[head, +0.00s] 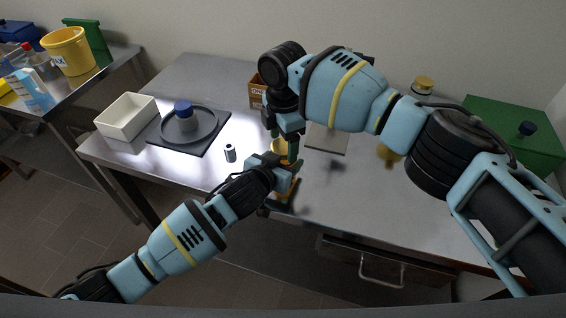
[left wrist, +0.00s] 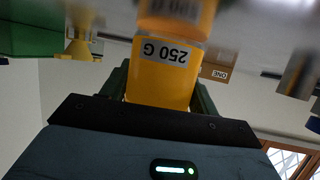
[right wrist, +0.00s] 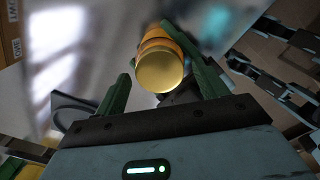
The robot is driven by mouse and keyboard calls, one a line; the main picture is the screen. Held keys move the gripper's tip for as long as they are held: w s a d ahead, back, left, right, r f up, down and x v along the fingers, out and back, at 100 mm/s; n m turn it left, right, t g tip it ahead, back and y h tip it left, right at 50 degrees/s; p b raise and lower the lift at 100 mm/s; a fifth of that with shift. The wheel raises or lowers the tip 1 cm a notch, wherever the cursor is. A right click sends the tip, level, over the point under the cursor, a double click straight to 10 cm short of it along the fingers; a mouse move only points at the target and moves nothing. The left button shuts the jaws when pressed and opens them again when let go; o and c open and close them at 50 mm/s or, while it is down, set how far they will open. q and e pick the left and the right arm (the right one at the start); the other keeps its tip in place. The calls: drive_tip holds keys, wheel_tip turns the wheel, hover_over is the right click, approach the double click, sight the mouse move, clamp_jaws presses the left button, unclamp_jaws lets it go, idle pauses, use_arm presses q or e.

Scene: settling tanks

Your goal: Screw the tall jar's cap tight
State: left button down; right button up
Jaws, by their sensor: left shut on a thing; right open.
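The tall jar is orange-yellow with a white label; its body (left wrist: 160,82) fills the middle of the left wrist view. In the head view it is mostly hidden by my grippers. My left gripper (head: 287,174) is shut on the jar body, with one green finger on each side. A gold cap (right wrist: 160,72) sits on the jar's top and also shows in the head view (head: 279,149). My right gripper (right wrist: 148,62) is open above the jar, its green fingers on either side of the cap, which lies nearer the right finger. How tight the cap sits cannot be told.
A small metal cylinder (head: 230,153) stands left of the jar. Further left are a black mat (head: 163,139) with a dark dish and blue-capped jar, and a white tray (head: 128,128). A brown box (head: 256,90) stands behind. A green box (head: 500,125) is far right.

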drive_tip(key=shift+f, duration=0.35)
drive_tip(key=c, duration=1)
drive_tip(key=shift+m, duration=1.6)
use_arm(q)
drive_tip(key=shift+w+a, duration=0.1)
use_arm(e)
drive_tip(key=o, duration=1.1)
drive_tip(key=shift+c, duration=0.2)
